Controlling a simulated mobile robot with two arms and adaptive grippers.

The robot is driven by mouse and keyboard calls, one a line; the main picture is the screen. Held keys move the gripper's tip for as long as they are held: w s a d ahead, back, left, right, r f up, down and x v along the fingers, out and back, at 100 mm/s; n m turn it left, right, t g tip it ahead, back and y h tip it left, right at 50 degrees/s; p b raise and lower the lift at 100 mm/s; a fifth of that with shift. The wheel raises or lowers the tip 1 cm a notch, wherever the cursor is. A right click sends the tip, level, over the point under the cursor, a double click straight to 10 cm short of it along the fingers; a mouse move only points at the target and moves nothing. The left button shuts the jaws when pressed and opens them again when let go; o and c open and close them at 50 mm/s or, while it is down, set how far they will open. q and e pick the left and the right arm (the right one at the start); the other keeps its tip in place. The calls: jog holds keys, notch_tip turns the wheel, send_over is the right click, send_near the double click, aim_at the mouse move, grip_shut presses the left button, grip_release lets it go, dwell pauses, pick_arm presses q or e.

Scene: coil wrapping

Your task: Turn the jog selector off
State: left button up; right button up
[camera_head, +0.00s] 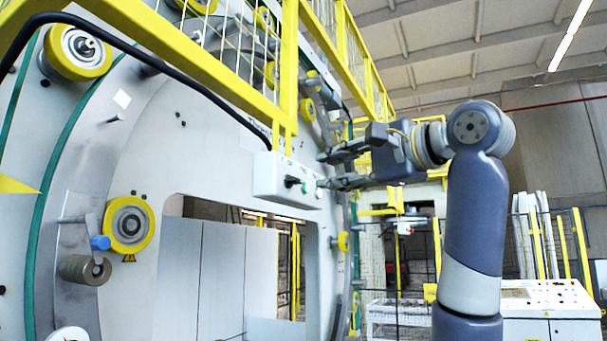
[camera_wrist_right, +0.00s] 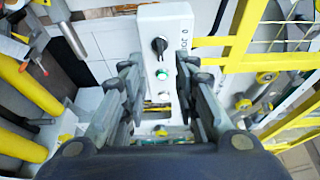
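A white control box (camera_head: 268,176) hangs on the ring machine's front, with a black selector knob (camera_head: 291,182) and a green button (camera_head: 305,188) on its face. The wrist view shows the box (camera_wrist_right: 172,22), the black knob (camera_wrist_right: 159,46) and the green button (camera_wrist_right: 162,75) below it. I cannot tell which position the knob points to. My right gripper (camera_head: 321,170) is open and empty, just right of the box. In the wrist view my right gripper's fingers (camera_wrist_right: 155,63) are spread, with the knob and green button showing between them, apart from both. My left gripper is not in view.
A yellow guard frame (camera_head: 289,65) rises above the box, and a black cable (camera_head: 190,88) runs to it. Yellow rollers (camera_head: 130,224) sit on the ring (camera_head: 90,150). A white console (camera_head: 550,298) stands at the lower right.

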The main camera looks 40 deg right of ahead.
aim_at(298, 180)
jog(key=shift+w+a+p, duration=0.2)
jog(key=shift+w+p, duration=0.75)
jog(key=shift+w, duration=1.3)
jog(key=shift+w+a+p, duration=0.15)
jog(key=shift+w+p, duration=0.8)
jog(key=shift+w, duration=1.3)
grip_shut()
